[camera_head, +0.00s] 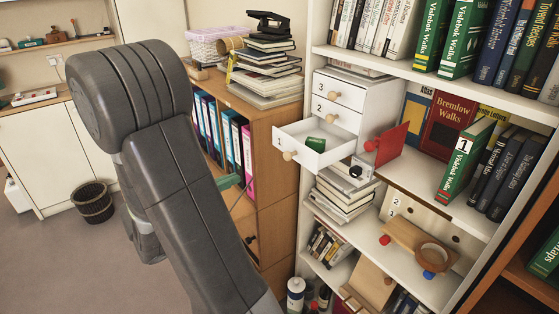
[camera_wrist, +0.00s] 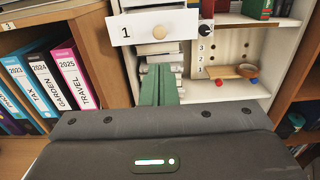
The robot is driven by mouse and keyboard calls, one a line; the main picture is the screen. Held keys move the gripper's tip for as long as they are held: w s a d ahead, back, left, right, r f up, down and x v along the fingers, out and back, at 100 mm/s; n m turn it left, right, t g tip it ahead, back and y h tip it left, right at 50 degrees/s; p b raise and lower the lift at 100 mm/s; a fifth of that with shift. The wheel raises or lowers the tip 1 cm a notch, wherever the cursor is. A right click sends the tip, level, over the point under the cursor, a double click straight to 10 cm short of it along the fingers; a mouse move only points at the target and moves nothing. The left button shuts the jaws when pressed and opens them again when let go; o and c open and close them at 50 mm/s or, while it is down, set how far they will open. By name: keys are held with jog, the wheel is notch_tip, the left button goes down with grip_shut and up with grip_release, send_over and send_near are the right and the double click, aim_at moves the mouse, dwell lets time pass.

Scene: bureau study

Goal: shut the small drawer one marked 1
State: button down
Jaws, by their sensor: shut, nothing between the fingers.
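The small drawer marked 1 (camera_head: 328,157) is pulled out of the white drawer unit (camera_head: 377,105) on the shelf. Its round wooden knob (camera_head: 289,155) faces left, and a small green object (camera_head: 316,144) lies inside. In the wrist view the drawer's white front (camera_wrist: 136,28), with its 1 and its knob (camera_wrist: 161,32), is at the top. My gripper (camera_wrist: 161,70) has green fingers, shut and empty, pointing toward the drawer from below the knob in that picture. They look apart from it. In the head view my arm hides most of the gripper.
Drawers 2 (camera_head: 333,112) and 3 (camera_head: 338,90) are shut above. A red panel (camera_head: 391,144) stands right of the unit. Stacked books (camera_head: 345,190) lie below the drawer. A wooden cabinet with binders (camera_head: 268,115) stands left. Open floor (camera_head: 60,255) lies further left.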

jog(key=p, duration=0.3)
send_near(319, 142)
jog(key=a, duration=0.1)
jog(key=s+a+f, duration=0.1)
jog(key=a, duration=0.2)
jog(key=shift+s+a+f, duration=0.15)
jog(key=shift+f, duration=0.15)
jog(key=b+x, duration=0.4)
jog(key=x, duration=1.1)
jog(key=shift+f, duration=0.1)
jog(key=shift+d, duration=0.3)
jog(key=shift+w+r, duration=0.25)
jog(key=shift+r, duration=0.05)
